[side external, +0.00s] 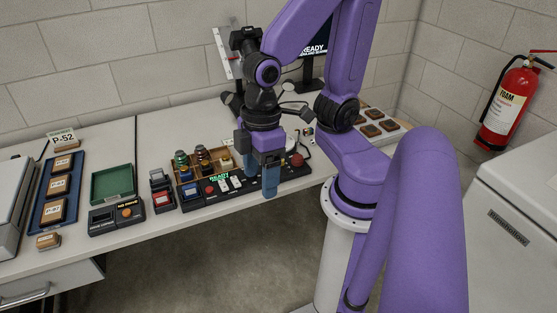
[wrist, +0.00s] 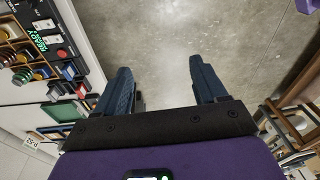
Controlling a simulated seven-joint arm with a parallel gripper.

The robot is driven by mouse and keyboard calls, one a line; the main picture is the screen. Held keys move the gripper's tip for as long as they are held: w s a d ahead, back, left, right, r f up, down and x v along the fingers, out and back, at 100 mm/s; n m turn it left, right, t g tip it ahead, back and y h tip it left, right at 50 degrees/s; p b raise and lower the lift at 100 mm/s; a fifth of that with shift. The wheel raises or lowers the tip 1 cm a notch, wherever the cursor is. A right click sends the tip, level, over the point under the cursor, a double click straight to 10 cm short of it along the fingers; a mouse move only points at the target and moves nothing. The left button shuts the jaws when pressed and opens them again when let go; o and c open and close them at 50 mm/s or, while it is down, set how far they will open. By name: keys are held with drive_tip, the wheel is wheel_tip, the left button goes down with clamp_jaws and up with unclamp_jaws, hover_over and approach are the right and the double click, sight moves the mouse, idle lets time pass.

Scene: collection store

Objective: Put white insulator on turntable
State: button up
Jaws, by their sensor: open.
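My gripper (side external: 259,185) hangs at the front edge of the bench, in front of the black console, with its blue fingers pointing down. In the wrist view my gripper (wrist: 158,70) is open, with only bare floor between its fingers. A wooden tray (side external: 176,176) left of the gripper holds several small ribbed pieces, green, brown and pale. A pale cream piece (side external: 226,161) at its right side may be the white insulator; it is too small to be sure. I cannot make out the turntable clearly; my gripper and arm hide part of the bench behind them.
The black console (side external: 216,190) with lit READY text runs along the bench front. A monitor (side external: 314,50) stands behind.

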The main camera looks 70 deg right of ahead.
drive_tip(key=s+d+n, duration=0.1)
drive_tip(key=s+d+r+n+h, duration=0.1)
drive_tip(key=shift+s+d+r, duration=0.3)
drive_tip(key=shift+s+d, duration=0.05)
drive_tip(key=shift+d, duration=0.05)
